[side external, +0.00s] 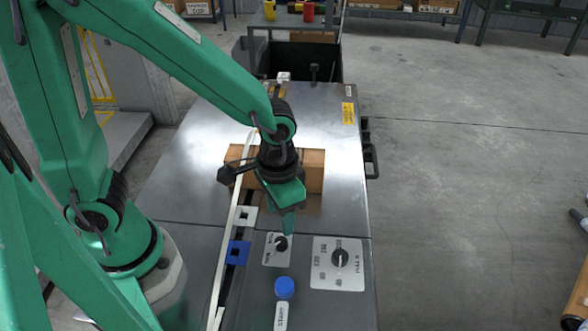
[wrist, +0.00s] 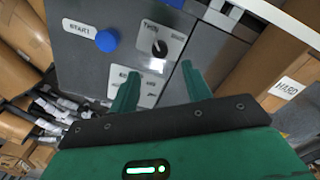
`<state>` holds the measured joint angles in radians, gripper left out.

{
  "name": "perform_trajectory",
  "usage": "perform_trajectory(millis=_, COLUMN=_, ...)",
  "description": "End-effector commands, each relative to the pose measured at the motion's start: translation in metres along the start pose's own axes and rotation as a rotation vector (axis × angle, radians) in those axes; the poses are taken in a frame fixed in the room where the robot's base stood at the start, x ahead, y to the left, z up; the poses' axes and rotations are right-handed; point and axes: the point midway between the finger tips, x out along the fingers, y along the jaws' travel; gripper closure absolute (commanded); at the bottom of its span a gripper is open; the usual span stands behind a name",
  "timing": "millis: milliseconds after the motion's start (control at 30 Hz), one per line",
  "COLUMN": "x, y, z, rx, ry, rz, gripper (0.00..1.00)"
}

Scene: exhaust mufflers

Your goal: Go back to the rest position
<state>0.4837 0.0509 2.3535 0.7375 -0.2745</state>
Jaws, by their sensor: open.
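My gripper (side external: 288,220) hangs from the green arm above the front part of the metal workbench, over the small knob plate. Its fingers point down. In the wrist view its two green fingers (wrist: 160,78) stand apart with nothing between them, so it is open and empty. The black knob (side external: 281,243) on its white plate lies just below the fingertips in the side view; a knob plate (wrist: 158,45) also shows beyond the fingers in the wrist view. I cannot tell how high the fingertips are above the panel.
A blue button (side external: 285,288) with a START label and a larger dial plate (side external: 338,264) lie on the panel. A cardboard box (side external: 313,170) sits behind my gripper. A white strip (side external: 232,225) and blue square piece (side external: 237,252) run along the left. Open floor lies right.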

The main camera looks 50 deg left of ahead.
Motion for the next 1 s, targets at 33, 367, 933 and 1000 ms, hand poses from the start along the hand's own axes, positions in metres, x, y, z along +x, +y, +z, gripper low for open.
perform_trajectory(millis=33, x=0.000, y=0.000, z=0.000, rx=0.000, ry=0.000, rz=0.000, gripper=0.52)
perform_trajectory(millis=367, x=-0.011, y=-0.008, z=-0.001, rx=-0.014, ry=0.029, rz=0.007, gripper=0.52)
perform_trajectory(millis=933, x=-0.098, y=-0.078, z=0.017, rx=-0.118, ry=0.271, rz=0.019, gripper=0.52)
perform_trajectory(millis=1000, x=-0.107, y=-0.086, z=0.023, rx=-0.131, ry=0.304, rz=0.013, gripper=0.52)
